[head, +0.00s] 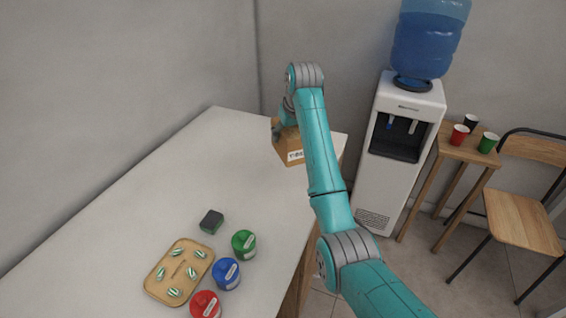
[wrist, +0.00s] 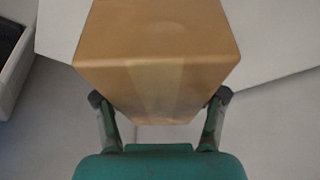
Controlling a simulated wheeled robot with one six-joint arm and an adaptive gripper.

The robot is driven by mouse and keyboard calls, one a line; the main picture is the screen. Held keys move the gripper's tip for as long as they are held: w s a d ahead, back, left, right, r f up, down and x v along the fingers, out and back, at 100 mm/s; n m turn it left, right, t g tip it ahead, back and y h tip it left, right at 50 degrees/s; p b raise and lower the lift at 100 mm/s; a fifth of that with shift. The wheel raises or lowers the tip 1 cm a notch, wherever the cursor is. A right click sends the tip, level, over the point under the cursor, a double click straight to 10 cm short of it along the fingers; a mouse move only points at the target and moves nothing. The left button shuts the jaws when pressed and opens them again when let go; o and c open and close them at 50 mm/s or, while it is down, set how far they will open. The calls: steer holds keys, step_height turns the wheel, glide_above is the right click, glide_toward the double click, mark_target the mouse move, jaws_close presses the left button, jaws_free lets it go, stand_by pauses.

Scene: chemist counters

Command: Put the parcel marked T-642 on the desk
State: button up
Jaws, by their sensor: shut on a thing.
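My gripper (wrist: 160,105) is shut on the parcel, one finger on each side. In the head view my gripper (head: 282,130) is mostly hidden by the arm. I cannot tell whether the parcel touches the desk top.
Nearer on the desk are a tray of striped sweets (head: 180,272), a dark sponge-like block (head: 211,221), and green (head: 244,243), blue (head: 226,273) and red (head: 205,304) tubs. A water cooler (head: 400,150) stands right of the desk, beside a stool with cups (head: 467,150) and a chair (head: 525,216).

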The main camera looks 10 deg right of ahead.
mark_target(294, 138)
steer(key=shift+w+f, duration=0.15)
steer(key=shift+w, duration=0.15)
steer(key=shift+f, duration=4.8)
steer(key=o, duration=1.4)
steer(key=shift+f, duration=0.15)
steer(key=v, duration=1.2)
steer(key=shift+s, duration=0.1)
